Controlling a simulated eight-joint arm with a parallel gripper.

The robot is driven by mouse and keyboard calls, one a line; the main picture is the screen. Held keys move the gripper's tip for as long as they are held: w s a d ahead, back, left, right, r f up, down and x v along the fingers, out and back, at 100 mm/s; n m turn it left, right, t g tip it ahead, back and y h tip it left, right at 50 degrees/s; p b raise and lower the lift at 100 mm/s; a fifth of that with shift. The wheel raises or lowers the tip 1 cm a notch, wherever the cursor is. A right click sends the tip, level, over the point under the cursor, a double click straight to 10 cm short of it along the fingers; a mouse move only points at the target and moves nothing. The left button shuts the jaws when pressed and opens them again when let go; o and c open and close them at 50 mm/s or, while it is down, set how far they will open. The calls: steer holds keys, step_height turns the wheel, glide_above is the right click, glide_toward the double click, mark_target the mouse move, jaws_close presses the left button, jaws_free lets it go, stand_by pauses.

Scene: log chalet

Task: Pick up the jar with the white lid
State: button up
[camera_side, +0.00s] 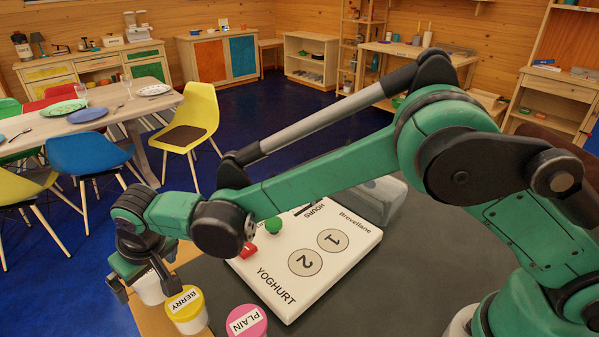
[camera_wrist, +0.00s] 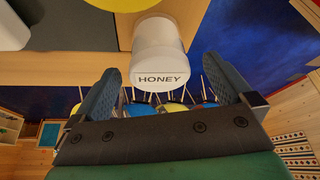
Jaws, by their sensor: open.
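The jar with the white lid (camera_wrist: 160,48) is centred in the wrist view and carries a label reading HONEY. In the side view this white jar (camera_side: 150,291) stands at the table's left edge, partly hidden by my gripper. My gripper (camera_side: 143,284) is open above and around the jar's top in the side view. In the wrist view its two blue-grey fingers (camera_wrist: 164,68) point toward the jar, one to each side, with gaps visible. I cannot tell how far down the jar they reach.
A yellow-lidded BERRY jar (camera_side: 187,309) stands close to the right of the white jar, and a pink-lidded PLAIN jar (camera_side: 247,321) further right. A white YOGHURT board (camera_side: 335,275) with circles 1 and 2 holds a small green thing (camera_side: 273,226) and a red thing (camera_side: 247,251).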

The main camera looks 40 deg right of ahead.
mark_target(148, 280)
steer(key=shift+x, duration=1.65)
jaws_close()
steer(key=shift+r, duration=0.15)
